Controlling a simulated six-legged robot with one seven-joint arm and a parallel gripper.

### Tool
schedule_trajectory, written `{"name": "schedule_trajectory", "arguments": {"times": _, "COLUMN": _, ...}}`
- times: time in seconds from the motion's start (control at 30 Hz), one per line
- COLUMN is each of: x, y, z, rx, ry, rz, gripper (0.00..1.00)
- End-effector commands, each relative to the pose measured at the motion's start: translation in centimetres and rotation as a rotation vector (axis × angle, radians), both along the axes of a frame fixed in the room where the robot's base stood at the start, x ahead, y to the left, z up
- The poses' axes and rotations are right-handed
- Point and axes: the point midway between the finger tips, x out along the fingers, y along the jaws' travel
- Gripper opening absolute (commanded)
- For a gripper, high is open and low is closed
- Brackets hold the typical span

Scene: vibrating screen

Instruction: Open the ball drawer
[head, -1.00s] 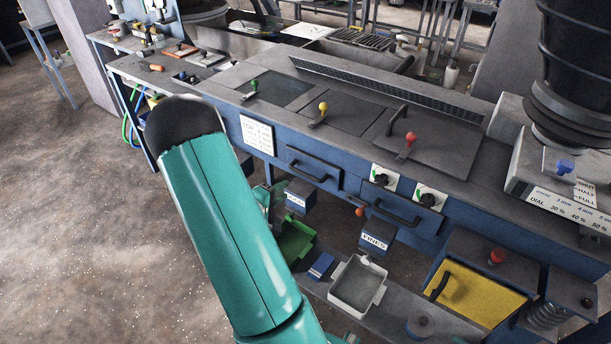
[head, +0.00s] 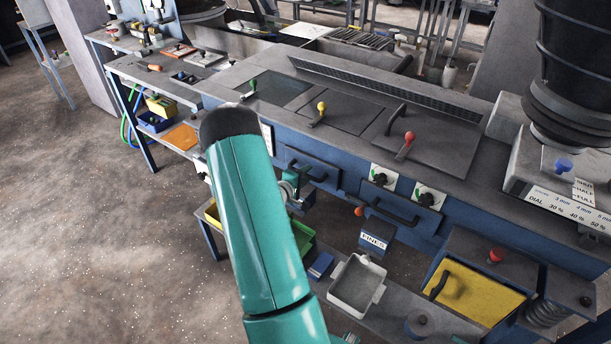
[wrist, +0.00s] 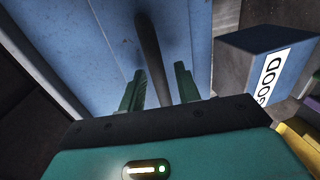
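A blue drawer front (head: 328,176) with a dark bar handle (head: 312,165) is under the bench top in the head view. It appears closed, and I see no label naming it the ball drawer. My gripper (head: 296,190) is near the left end of this drawer, partly hidden by my teal arm. In the wrist view my gripper (wrist: 160,86) is open. Its two green fingers stand on either side of a dark handle bar (wrist: 150,42) in front of a blue panel (wrist: 105,40). Gaps show between the bar and the fingers; contact cannot be seen.
A blue box marked GOOD (wrist: 262,65) is close on the right in the wrist view. A second handled drawer (head: 388,208), the FINES box (head: 374,236) and a grey tray (head: 356,285) are right of my arm. The floor at left is clear.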

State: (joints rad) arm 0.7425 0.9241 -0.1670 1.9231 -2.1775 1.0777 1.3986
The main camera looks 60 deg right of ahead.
Motion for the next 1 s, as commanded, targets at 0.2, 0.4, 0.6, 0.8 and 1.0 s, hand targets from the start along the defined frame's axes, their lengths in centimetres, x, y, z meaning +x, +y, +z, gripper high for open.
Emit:
{"name": "schedule_trajectory", "arguments": {"times": 0.2, "x": -0.1, "y": -0.4, "z": -0.1, "rx": 0.001, "ry": 0.0, "rz": 0.0, "gripper": 0.33}}
{"name": "schedule_trajectory", "arguments": {"times": 0.4, "x": -0.1, "y": -0.4, "z": -0.1, "rx": 0.001, "ry": 0.0, "rz": 0.0, "gripper": 0.15}}
{"name": "schedule_trajectory", "arguments": {"times": 0.6, "x": -0.1, "y": -0.4, "z": -0.1, "rx": 0.001, "ry": 0.0, "rz": 0.0, "gripper": 0.0}}
{"name": "schedule_trajectory", "arguments": {"times": 0.8, "x": 0.0, "y": -0.1, "z": -0.1, "rx": 0.001, "ry": 0.001, "rz": 0.001, "gripper": 0.0}}
{"name": "schedule_trajectory", "arguments": {"times": 1.0, "x": 0.4, "y": 1.9, "z": -0.1, "rx": 0.002, "ry": 0.001, "rz": 0.003, "gripper": 0.0}}
